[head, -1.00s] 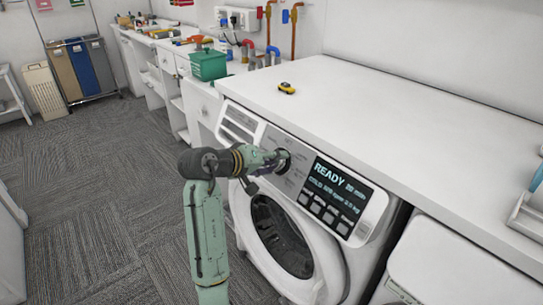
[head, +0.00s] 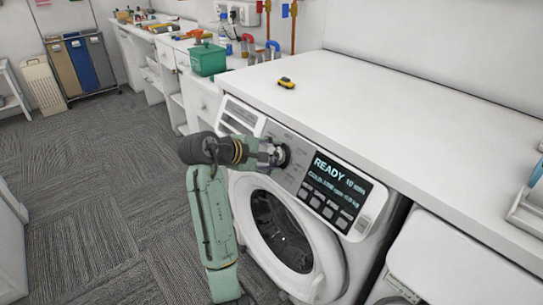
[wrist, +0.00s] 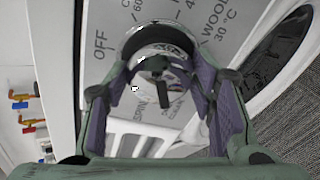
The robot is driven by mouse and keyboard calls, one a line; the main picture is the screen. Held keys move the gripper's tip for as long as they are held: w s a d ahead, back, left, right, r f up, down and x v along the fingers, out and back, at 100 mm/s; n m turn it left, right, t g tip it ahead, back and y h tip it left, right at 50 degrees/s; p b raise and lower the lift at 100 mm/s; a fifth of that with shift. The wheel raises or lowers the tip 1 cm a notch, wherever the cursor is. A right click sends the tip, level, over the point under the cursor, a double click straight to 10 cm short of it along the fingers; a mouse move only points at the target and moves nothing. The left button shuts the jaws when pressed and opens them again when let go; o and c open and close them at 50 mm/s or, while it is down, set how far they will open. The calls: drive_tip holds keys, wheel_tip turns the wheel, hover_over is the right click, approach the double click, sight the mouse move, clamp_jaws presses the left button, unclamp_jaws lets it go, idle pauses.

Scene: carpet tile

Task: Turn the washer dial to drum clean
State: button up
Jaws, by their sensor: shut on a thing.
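The washer (head: 225,112) stands under the white counter, its round door shut. Its dial (head: 283,156) is a round metallic knob left of the display (head: 337,190), which reads READY with small text below. My gripper (head: 272,153) is shut on the dial. In the wrist view the purple-padded fingers (wrist: 160,75) sit on both sides of the dial (wrist: 160,38). Labels around it there include OFF, WOOL 30 °C, SPIN and, partly hidden near the bottom, what looks like DRUM CLEAN. The dial's pointer mark cannot be told clearly.
The white counter (head: 400,110) overhangs just behind the dial, with a small yellow toy car (head: 286,82) on it. A green bin (head: 208,60) stands further left. A second white machine (head: 450,255) is at the right. Carpet floor at left is open.

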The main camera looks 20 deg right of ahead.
drive_tip(key=shift+n, duration=1.5)
drive_tip(key=o, duration=1.1)
drive_tip(key=shift+o, duration=0.2)
drive_tip(key=v, duration=1.2)
drive_tip(key=shift+w+r, duration=0.1)
drive_tip(key=shift+w, duration=0.05)
